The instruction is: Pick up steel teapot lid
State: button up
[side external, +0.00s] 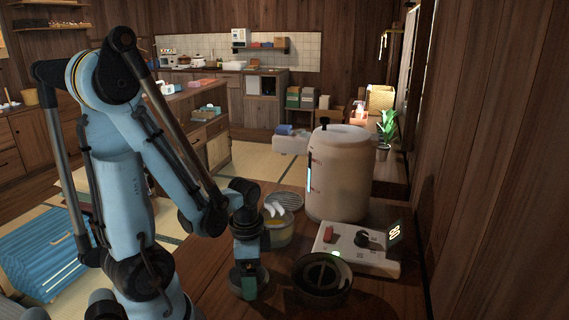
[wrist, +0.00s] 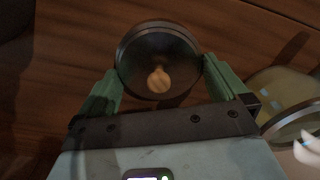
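A round dark metal lid (wrist: 135,48) with a light wooden knob (wrist: 159,80) lies at top centre in the wrist view. It looks like the teapot lid. In the side view its grey round shape (side external: 236,283) shows around the fingertips, partly hidden by them. My gripper (wrist: 159,68) points down low over the wooden tabletop, with one green finger at each side of the lid. Both fingertips look close to or against its rim; I cannot tell whether they press on it. My gripper also shows in the side view (side external: 249,284).
A dark round vessel (side external: 322,292) stands right of my gripper. Behind it are a white control box (side external: 350,254) and a tall cream canister (side external: 337,180). A yellowish container (side external: 279,238) stands close behind my gripper. A wooden wall (side external: 500,160) bounds the right.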

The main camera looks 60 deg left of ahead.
jog(key=c, duration=0.6)
jog(key=shift+r, duration=0.15)
jog(key=shift+r, duration=1.7)
jog(key=s+d+r, duration=0.1)
jog(key=d+r, duration=0.6)
jog(key=d, duration=0.4)
jog(key=w+a+r+n, duration=0.2)
jog(key=w+a, duration=0.4)
jog(key=a, duration=0.1)
jog(key=w+a+r+n, duration=0.2)
jog(key=w+a+n, duration=0.1)
jog(key=w+a, duration=0.4)
jog(key=a+f+n, duration=0.1)
jog(key=a, duration=0.7)
notch_tip(320, 180, down, 6)
